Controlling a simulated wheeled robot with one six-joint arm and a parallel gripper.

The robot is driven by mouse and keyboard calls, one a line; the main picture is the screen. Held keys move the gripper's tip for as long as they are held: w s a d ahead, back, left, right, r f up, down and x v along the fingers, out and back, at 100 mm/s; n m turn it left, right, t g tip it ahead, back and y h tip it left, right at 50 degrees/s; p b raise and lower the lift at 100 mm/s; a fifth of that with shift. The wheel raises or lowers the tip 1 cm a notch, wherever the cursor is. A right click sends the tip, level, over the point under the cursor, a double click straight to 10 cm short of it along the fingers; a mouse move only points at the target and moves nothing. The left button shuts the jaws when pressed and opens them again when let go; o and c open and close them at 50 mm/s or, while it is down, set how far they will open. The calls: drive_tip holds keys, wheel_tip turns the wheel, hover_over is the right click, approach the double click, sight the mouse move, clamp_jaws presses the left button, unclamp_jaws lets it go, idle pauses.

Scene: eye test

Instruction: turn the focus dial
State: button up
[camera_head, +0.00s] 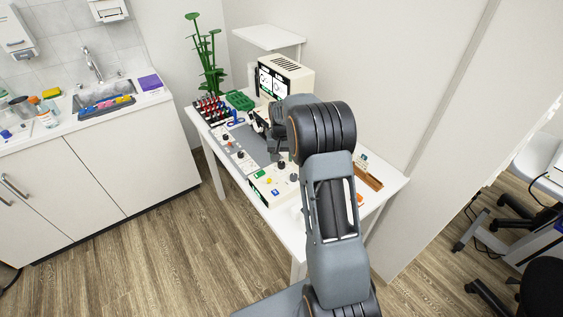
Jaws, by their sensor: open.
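A white table (202,122) holds a grey and cream control panel with several small dark knobs. One dark knob (281,164) stands on the cream front part (257,186), and another dark knob (294,177) is just right of it. Smaller knobs sit on the left part of the panel. I cannot tell which one is the focus dial; labels are too small to read. My gripper (272,148) is over the table, behind the front knobs, with its jaws open. My arm hides part of the panel and table, and no contact with a knob is visible.
A cream monitor unit (297,80) stands behind my gripper. A rack of red-capped tubes (212,108), a green rack (239,100) and a tall plant (205,55) are at the back left. A brown tray (368,178) lies right of my arm. The floor left of the table is clear.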

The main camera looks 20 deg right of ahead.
sight(281, 163)
drive_tip(key=shift+f, duration=1.65)
drive_tip(key=c, duration=0.9)
drive_tip(key=shift+c, duration=0.2)
drive_tip(key=shift+n, duration=0.3)
drive_tip(key=n, duration=0.3)
drive_tip(key=shift+n+b, duration=0.3)
drive_tip(key=shift+n, duration=2.1)
drive_tip(key=shift+r, duration=0.1)
